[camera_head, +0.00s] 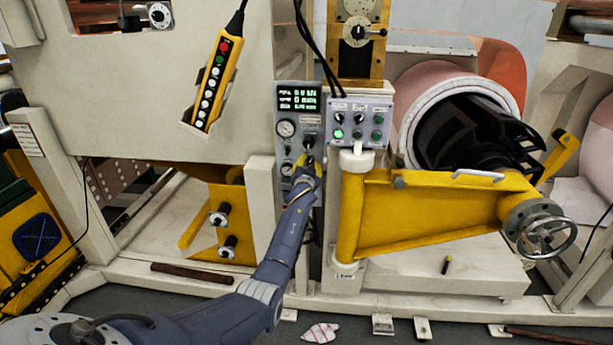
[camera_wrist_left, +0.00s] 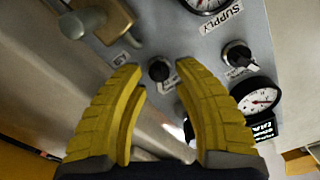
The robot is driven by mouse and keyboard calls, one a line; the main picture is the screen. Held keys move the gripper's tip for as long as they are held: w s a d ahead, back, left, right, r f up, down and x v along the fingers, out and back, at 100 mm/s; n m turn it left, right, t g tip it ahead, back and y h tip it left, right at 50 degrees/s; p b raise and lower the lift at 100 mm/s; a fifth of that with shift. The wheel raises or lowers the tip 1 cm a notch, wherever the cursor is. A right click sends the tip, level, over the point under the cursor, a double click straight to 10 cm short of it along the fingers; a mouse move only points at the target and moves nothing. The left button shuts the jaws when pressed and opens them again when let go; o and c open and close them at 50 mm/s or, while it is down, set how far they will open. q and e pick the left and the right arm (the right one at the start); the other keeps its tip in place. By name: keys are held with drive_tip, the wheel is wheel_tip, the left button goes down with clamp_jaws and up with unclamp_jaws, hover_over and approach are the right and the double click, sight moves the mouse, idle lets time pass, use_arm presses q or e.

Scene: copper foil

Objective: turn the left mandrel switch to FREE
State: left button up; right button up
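My left gripper (camera_head: 306,163) reaches up to the lower part of the grey gauge panel (camera_head: 283,110). In the left wrist view, its two yellow fingers (camera_wrist_left: 158,66) are spread apart with nothing held. A small black knob (camera_wrist_left: 159,70) on the panel shows in the gap between the fingertips, apart from both. Its label is partly hidden and I cannot read it. A second black switch (camera_wrist_left: 238,54) sits to the right, beyond the right finger. I cannot read any label that marks the left mandrel switch. My right gripper is not in view.
A pressure gauge (camera_wrist_left: 257,96) and a SUPPLY gauge (camera_wrist_left: 205,3) flank the switches. A metal valve handle (camera_wrist_left: 85,22) sticks out at upper left. A button box (camera_head: 361,122) and a yellow swing arm (camera_head: 430,213) stand right of the panel. A yellow pendant (camera_head: 217,82) hangs left.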

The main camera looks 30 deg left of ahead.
use_arm(q)
drive_tip(key=v, duration=1)
drive_tip(key=shift+s, duration=0.25)
drive_tip(key=shift+d+r, duration=0.1)
drive_tip(key=shift+d, duration=0.1)
